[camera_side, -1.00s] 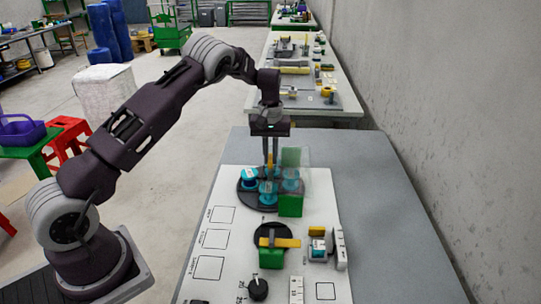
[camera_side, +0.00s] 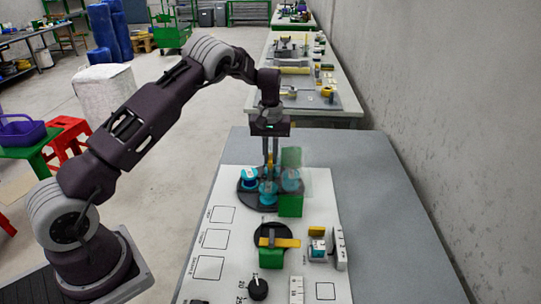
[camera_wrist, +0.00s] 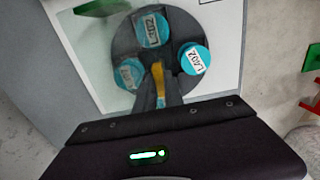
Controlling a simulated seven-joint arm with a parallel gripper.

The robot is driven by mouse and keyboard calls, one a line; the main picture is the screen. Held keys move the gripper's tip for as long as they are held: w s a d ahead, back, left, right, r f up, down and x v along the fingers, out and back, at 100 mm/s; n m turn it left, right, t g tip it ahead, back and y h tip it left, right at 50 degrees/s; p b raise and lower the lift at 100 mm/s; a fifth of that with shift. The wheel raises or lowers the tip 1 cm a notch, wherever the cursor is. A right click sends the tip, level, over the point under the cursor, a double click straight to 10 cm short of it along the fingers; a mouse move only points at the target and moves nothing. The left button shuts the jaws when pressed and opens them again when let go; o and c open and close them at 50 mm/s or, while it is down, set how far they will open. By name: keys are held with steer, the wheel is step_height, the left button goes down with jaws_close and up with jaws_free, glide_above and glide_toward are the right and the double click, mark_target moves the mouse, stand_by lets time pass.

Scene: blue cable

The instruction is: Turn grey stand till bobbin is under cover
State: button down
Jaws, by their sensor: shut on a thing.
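The grey stand (camera_side: 245,201) is a dark round turntable on the white board. It also shows in the wrist view (camera_wrist: 174,27). It carries blue bobbins with white labels: one at the left (camera_side: 249,184), one at the front (camera_side: 267,191), and one at the right (camera_side: 290,181), seen through the clear cover (camera_side: 319,182). In the wrist view the cover (camera_wrist: 92,40) overlaps the left bobbin (camera_wrist: 130,73); the other two bobbins are outside it. My gripper (camera_side: 270,160) points down at the stand's centre, shut on the yellow handle (camera_wrist: 157,76).
A green block (camera_side: 290,206) stands at the cover's front, close to the stand. Nearer the camera are a yellow bar (camera_side: 280,242) on a green block, a black knob (camera_side: 258,288) and a small boxed bobbin (camera_side: 318,250). The grey table at the right is clear.

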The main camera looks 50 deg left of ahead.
steer(key=shift+n, duration=0.5)
steer(key=shift+r+n, duration=0.1)
steer(key=shift+n, duration=8.4)
steer(key=c, duration=1.4)
jaws_free()
steer(key=shift+c, duration=0.2)
